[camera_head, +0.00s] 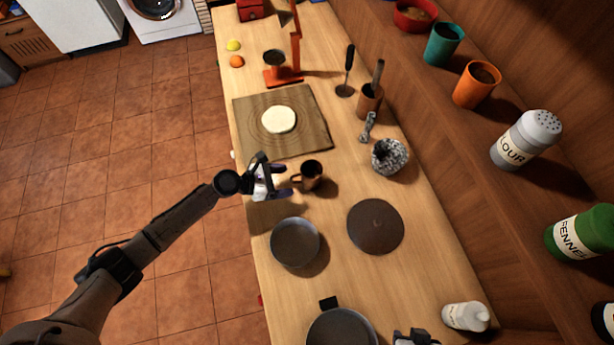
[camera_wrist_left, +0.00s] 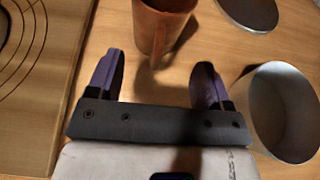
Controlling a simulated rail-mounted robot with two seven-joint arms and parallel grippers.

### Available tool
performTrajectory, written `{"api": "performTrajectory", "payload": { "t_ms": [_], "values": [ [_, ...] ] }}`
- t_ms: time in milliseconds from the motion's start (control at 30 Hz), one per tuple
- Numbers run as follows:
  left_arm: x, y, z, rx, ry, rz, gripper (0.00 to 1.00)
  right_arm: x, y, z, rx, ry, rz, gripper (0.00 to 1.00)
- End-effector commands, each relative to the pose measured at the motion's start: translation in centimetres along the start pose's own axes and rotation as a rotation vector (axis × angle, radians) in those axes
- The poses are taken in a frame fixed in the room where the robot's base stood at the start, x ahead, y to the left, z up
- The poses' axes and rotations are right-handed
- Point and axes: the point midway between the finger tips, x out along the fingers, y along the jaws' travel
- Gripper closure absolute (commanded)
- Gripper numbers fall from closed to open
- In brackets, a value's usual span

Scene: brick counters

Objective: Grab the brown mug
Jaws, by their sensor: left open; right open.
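The brown mug (camera_head: 313,172) stands upright on the wooden counter, its handle pointing left toward my left gripper. My left gripper (camera_head: 282,181) is open just left of the mug, its fingers pointing at it. In the left wrist view, the mug (camera_wrist_left: 160,22) is straight ahead, cut off by the top edge. Its handle comes toward the gap between the open fingers (camera_wrist_left: 157,63), and nothing is gripped. Part of my right gripper (camera_head: 415,338) shows at the bottom edge of the head view, empty and away from the mug.
A grey pot (camera_head: 295,242) stands close below the mug, and a dark round plate (camera_head: 375,226) lies to its lower right. A board with dough (camera_head: 279,119) lies above. A grey stone-like bowl (camera_head: 389,156) is to the right. A pan (camera_head: 341,330) stands near the bottom.

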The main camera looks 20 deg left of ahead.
Motion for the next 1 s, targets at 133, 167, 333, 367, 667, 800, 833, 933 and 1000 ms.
{"api": "performTrajectory", "payload": {
  "t_ms": [133, 167, 333, 367, 667, 800, 833, 933, 1000],
  "values": [
    [1.2, 0.1, 0.2, 0.0, -0.003, 0.0, 0.27, 0.0, -0.1, -0.1, 0.002, 0.002, -0.003, 0.57],
    [1.7, 0.1, 0.2, 0.0, -0.002, 0.0, 0.27, 0.0, -0.1, -0.1, 0.003, 0.002, -0.003, 0.57],
    [3.9, 0.1, 0.1, 0.0, -0.001, -0.001, 0.27, 0.2, -0.2, -0.1, 0.006, 0.003, -0.006, 0.57],
    [4.2, 0.1, 0.1, 0.0, -0.002, -0.001, 0.27, 0.2, -0.2, -0.1, 0.005, 0.003, -0.006, 0.57],
    [5.2, 0.1, 0.1, 0.001, -0.001, -0.001, 0.27, 0.3, -0.2, -0.1, 0.004, 0.003, -0.004, 0.57],
    [5.2, 0.1, 0.1, 0.001, -0.001, -0.001, 0.29, 0.3, -0.1, -0.1, 0.0, 0.003, -0.001, 0.57],
    [5.2, 0.1, 0.1, 0.001, -0.001, -0.001, 0.32, 0.3, 0.0, -0.1, -0.001, 0.003, 0.0, 0.57],
    [5.2, 0.1, 0.1, 0.0, -0.001, -0.001, 0.41, 0.3, 0.1, 0.0, -0.005, 0.002, 0.003, 0.57],
    [5.2, 0.1, 0.1, 0.0, -0.001, -0.001, 0.48, 0.3, 0.1, 0.0, -0.006, 0.002, 0.004, 0.57]
  ]
}}
